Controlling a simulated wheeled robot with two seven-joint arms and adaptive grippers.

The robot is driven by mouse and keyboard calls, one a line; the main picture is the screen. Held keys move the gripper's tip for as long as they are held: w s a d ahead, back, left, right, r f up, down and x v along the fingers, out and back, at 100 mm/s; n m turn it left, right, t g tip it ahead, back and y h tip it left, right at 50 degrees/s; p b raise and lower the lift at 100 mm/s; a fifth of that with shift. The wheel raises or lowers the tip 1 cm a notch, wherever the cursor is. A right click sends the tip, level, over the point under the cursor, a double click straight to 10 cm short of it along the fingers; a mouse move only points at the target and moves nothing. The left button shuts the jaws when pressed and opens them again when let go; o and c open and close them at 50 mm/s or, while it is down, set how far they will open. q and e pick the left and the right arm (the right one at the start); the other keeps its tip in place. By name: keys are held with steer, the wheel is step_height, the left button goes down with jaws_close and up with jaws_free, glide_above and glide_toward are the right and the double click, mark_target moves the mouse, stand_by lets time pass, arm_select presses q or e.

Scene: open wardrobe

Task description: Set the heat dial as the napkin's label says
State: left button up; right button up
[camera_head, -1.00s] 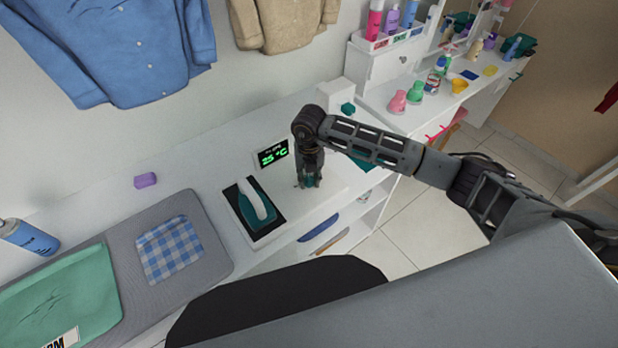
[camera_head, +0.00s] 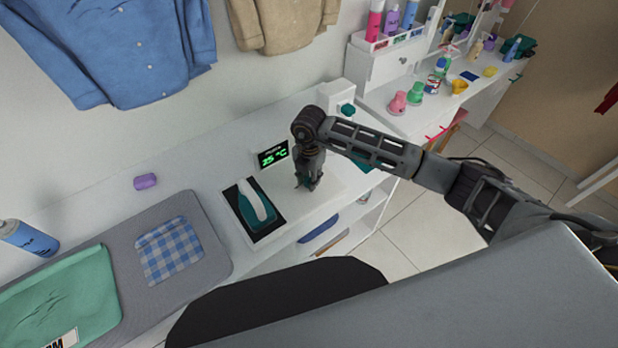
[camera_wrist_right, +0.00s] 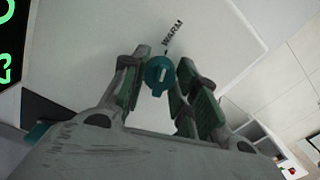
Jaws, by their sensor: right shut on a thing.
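My right gripper (camera_head: 308,184) points down at the white counter, right of the iron. In the wrist view its fingers are shut on the teal heat dial (camera_wrist_right: 160,73), with a white mark on its face. The word WARM (camera_wrist_right: 172,33) is printed beside the dial. A small black display (camera_head: 273,154) reads 25 °C in green; its upper line is too small to read. A blue checked cloth (camera_head: 170,251) and a green cloth (camera_head: 62,297) lie on the left. A label (camera_head: 64,340) on the green cloth is cut off by the frame edge. My left gripper is not in view.
A teal and white iron (camera_head: 256,208) stands on a black rest close left of my gripper. A grey mat (camera_head: 207,262), a purple block (camera_head: 145,181) and a spray can (camera_head: 28,238) are further left.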

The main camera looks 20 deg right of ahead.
mark_target(309, 178)
steer(key=shift+m, duration=0.4)
steer(key=o, duration=1)
steer(key=shift+o, duration=0.2)
steer(key=shift+r, duration=0.15)
step_height(309, 178, up, 12)
steer(key=shift+f, duration=0.2)
stand_by(0.4)
